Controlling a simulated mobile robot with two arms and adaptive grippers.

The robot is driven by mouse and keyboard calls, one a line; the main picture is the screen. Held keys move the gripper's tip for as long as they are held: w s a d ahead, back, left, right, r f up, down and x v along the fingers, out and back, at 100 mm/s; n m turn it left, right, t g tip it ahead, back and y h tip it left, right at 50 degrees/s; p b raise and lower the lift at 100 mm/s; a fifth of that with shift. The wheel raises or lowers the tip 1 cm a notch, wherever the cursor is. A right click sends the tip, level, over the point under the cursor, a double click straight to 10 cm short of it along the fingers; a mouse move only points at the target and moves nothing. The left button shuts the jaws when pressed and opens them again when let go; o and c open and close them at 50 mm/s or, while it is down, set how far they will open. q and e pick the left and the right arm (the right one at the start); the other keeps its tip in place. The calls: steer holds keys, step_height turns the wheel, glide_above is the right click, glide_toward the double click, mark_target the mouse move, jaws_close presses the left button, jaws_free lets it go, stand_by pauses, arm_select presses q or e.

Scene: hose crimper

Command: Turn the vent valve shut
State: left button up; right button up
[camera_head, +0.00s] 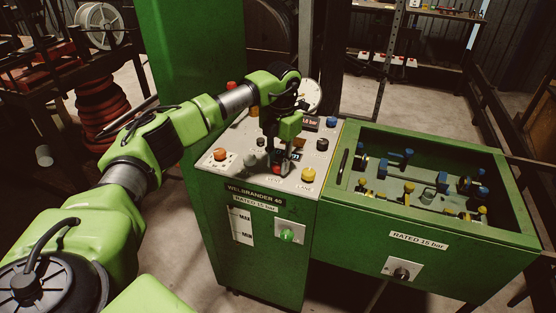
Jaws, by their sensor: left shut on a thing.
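The vent valve (277,169) is on the sloped light panel (315,160) of the green machine, just above a label that seems to read VENT. Only a little red and dark of it shows. My left gripper (285,167) reaches down onto it from above, with its fingers closed around it. The fingers and wrist hide most of the valve, so I cannot tell how far it is turned. My right gripper is not in view.
Close by on the panel are a yellow button (308,175), an orange knob (220,155), a blue button (331,122) and a round gauge (312,95). To the right, an open green trough (440,220) holds blue and yellow-handled fittings. A green cabinet stands behind my arm.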

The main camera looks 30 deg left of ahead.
mark_target(280, 165)
arm_select(q)
steer(key=shift+n, duration=1)
steer(key=o, duration=1.1)
steer(key=r, duration=1.2)
steer(key=shift+w+d, duration=0.1)
steer(key=shift+d, duration=0.2)
steer(key=shift+f, duration=0.1)
